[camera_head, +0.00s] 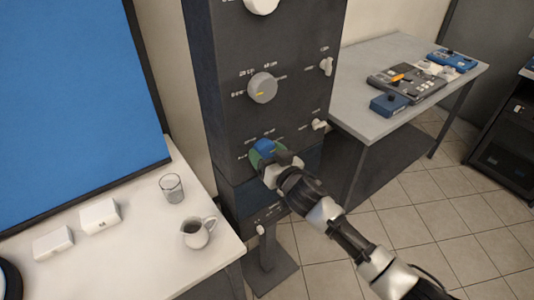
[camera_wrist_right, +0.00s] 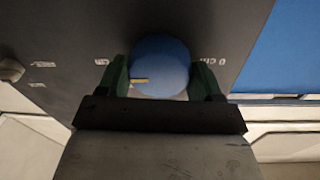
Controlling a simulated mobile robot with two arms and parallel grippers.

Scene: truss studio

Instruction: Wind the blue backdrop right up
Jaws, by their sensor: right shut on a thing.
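The blue backdrop (camera_head: 75,95) hangs at the left in the head view, its lower edge just above the white table; part of it shows at the right of the right wrist view (camera_wrist_right: 292,50). A round blue knob (camera_head: 265,147) with a yellow pointer mark sits low on the dark control panel. My right gripper (camera_head: 268,158) is shut on this knob. In the right wrist view its green fingers (camera_wrist_right: 161,80) stand on both sides of the blue knob (camera_wrist_right: 160,66), and the yellow mark points left. My left gripper is not in view.
A grey knob (camera_head: 262,88) and small switches (camera_head: 326,66) are higher on the dark panel (camera_head: 225,60). The white table (camera_head: 130,250) at left holds a glass (camera_head: 172,187), a pitcher (camera_head: 198,232) and white boxes. A grey table (camera_head: 380,65) with devices stands at right.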

